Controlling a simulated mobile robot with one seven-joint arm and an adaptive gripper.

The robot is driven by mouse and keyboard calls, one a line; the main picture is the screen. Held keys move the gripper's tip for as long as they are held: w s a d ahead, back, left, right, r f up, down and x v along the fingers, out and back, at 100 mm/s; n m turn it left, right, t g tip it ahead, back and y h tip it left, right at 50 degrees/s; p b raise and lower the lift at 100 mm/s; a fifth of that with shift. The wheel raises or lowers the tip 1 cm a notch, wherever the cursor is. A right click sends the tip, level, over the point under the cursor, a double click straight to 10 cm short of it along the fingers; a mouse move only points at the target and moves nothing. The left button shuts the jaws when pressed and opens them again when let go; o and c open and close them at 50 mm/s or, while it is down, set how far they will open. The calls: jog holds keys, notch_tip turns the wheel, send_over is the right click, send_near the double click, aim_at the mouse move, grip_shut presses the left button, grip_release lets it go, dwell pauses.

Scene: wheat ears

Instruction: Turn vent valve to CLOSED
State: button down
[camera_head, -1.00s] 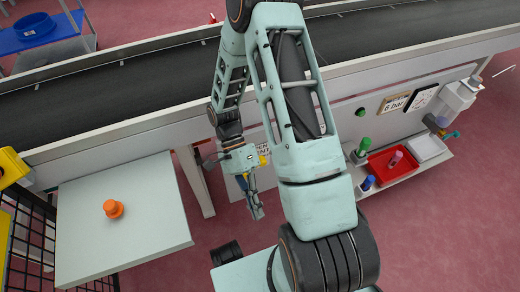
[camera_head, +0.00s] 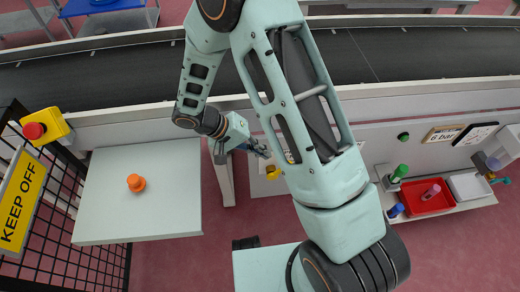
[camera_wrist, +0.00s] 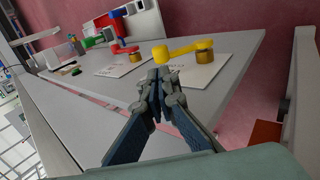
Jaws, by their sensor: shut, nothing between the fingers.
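My gripper (camera_wrist: 158,75) is shut and empty, its fingertips together. In the wrist view the free end of a yellow valve lever (camera_wrist: 185,49) lies just beyond the tips; I cannot tell whether they touch. The lever reaches left from a brass body (camera_wrist: 205,56) on a white label plate (camera_wrist: 195,75), whose lettering I cannot read. A second valve with a red lever (camera_wrist: 123,48) stands farther left on the same grey panel. In the head view my gripper (camera_head: 262,152) points right beside the panel, and part of the yellow valve (camera_head: 271,170) shows, partly hidden by my arm.
A conveyor belt (camera_head: 130,65) runs behind the panel. A pale table (camera_head: 165,210) at left carries an orange knob-like object (camera_head: 136,182). A red emergency button (camera_head: 34,130) sits on a yellow box. A shelf at right holds a red tray (camera_head: 430,205) and bottles.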

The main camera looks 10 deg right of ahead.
jog(key=b, duration=0.2)
send_over(280, 172)
notch_tip(280, 172, down, 7)
jog(key=shift+s, duration=0.2)
jog(key=shift+d, duration=0.1)
jog(key=shift+d+f+y, duration=0.1)
jog(key=shift+d+y, duration=0.1)
jog(key=shift+y, duration=0.2)
